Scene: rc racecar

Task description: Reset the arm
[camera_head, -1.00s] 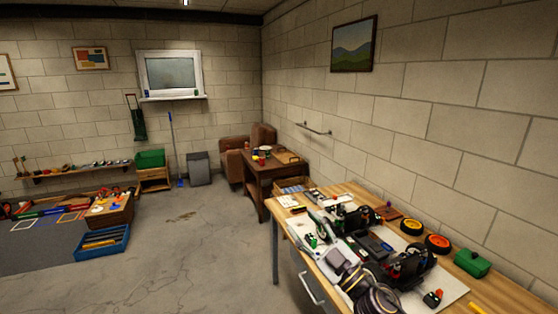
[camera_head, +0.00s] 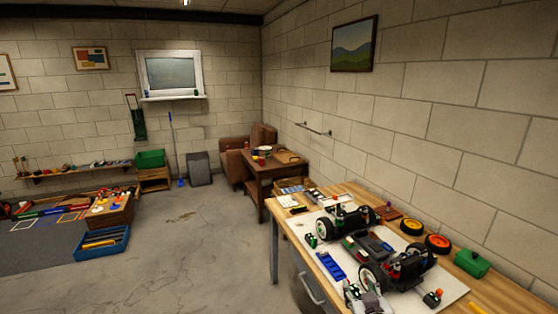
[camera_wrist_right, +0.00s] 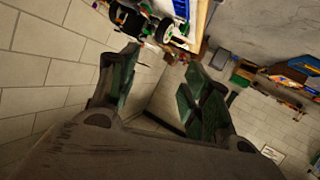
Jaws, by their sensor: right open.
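My right gripper (camera_head: 366,300) shows at the bottom edge of the head view, in front of the workbench's near side. In the right wrist view its two green-padded fingers (camera_wrist_right: 160,68) are apart with nothing between them. The RC car chassis (camera_head: 372,246), with black wheels, lies on a white board (camera_head: 446,284) on the bench. Part of the car also shows at the top of the wrist view (camera_wrist_right: 135,20), beyond the fingers. My left gripper is not in view.
A small brown table (camera_head: 270,170) stands behind.

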